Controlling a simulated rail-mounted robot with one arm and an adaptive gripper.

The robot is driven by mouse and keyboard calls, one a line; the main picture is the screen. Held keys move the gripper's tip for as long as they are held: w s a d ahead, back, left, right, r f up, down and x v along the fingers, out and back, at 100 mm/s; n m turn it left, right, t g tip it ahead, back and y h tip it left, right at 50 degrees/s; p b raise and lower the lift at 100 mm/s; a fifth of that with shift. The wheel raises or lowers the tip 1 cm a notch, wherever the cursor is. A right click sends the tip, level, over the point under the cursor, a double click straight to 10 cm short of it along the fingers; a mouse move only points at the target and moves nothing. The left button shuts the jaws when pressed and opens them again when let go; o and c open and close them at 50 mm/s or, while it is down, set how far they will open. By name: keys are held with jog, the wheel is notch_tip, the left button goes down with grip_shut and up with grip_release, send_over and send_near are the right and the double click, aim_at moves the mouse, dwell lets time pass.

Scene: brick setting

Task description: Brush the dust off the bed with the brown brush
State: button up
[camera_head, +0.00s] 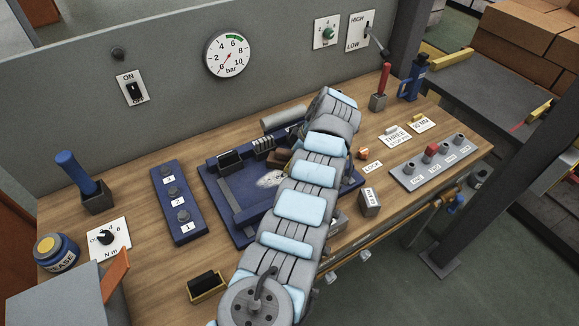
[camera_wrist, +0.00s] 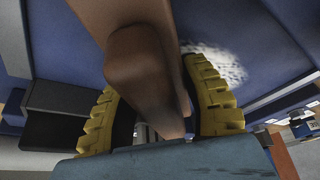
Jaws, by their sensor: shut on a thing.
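The bed is a dark blue plate (camera_head: 232,190) with a raised frame on the wooden bench, in the middle of the head view. A white patch of dust (camera_head: 270,179) lies on it, partly hidden by my arm. In the wrist view the dust (camera_wrist: 218,62) shows on the blue surface, just right of the brush. My gripper (camera_wrist: 158,105) has yellow ridged fingers shut on the brown brush (camera_wrist: 142,75). A brown piece of the brush also shows in the head view (camera_head: 279,158), beside my arm. The brush's bristles and any contact with the bed are hidden.
Left of the bed is a blue button panel (camera_head: 178,205). To the right stand a small grey block (camera_head: 370,201) and a grey button panel (camera_head: 432,162). A grey cylinder (camera_head: 283,117) lies behind the bed. Bare wood shows around these things.

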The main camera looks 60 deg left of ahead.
jog(key=shift+w+f+b, duration=0.2)
jog(key=shift+w+b, duration=0.35)
jog(key=shift+b, duration=0.6)
jog(key=shift+w+b, duration=0.1)
jog(key=shift+b, duration=0.2)
jog(key=shift+w+b, duration=0.2)
jog(key=shift+b, duration=0.25)
jog(key=shift+d+r, duration=0.1)
jog(key=shift+r, duration=0.1)
